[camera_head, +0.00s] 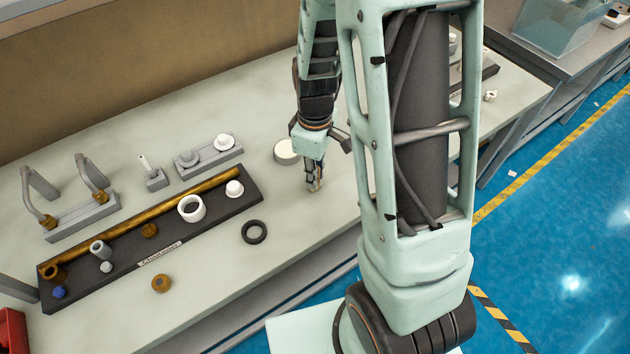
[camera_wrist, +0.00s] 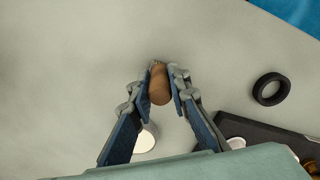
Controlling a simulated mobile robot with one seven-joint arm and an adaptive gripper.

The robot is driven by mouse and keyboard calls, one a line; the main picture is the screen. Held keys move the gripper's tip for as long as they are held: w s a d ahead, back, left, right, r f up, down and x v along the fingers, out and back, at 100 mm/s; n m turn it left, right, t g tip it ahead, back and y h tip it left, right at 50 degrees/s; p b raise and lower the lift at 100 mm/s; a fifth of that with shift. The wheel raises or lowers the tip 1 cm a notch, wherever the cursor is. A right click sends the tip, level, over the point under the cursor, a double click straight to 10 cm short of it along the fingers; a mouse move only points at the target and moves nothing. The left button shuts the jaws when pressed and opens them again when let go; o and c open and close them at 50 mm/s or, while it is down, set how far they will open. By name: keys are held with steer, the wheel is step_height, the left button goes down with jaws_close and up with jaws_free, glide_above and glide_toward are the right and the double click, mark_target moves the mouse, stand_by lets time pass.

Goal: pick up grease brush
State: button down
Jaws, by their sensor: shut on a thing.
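The grease brush (camera_wrist: 159,86) shows in the wrist view as a short brown, rounded handle end between the two fingers. My gripper (camera_wrist: 160,78) is shut on it, with one finger on each side. In the head view my gripper (camera_head: 314,186) points down over the pale tabletop, right of the black tray. The brush is mostly hidden by the fingers there. I cannot tell whether its lower end touches the table.
A round white-topped container (camera_head: 286,152) stands just left of my gripper. A black ring (camera_head: 254,232) lies near the table's front. The black tray (camera_head: 215,222) holds a long brass-coloured rod and several small parts. Grey fixtures (camera_head: 82,214) stand behind it. Bare tabletop lies around the gripper.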

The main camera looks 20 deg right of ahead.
steer(key=shift+r, duration=0.15)
steer(key=shift+r+p, duration=0.5)
step_height(320, 180, up, 2)
steer(key=shift+r+p, duration=0.1)
steer(key=shift+p, duration=0.7)
steer(key=s+a+r+p, duration=0.7)
steer(key=s+a+r, duration=0.2)
steer(key=s, duration=0.1)
steer(key=shift+s+a+r, duration=0.2)
steer(key=shift+r, duration=0.1)
steer(key=shift+a, duration=0.1)
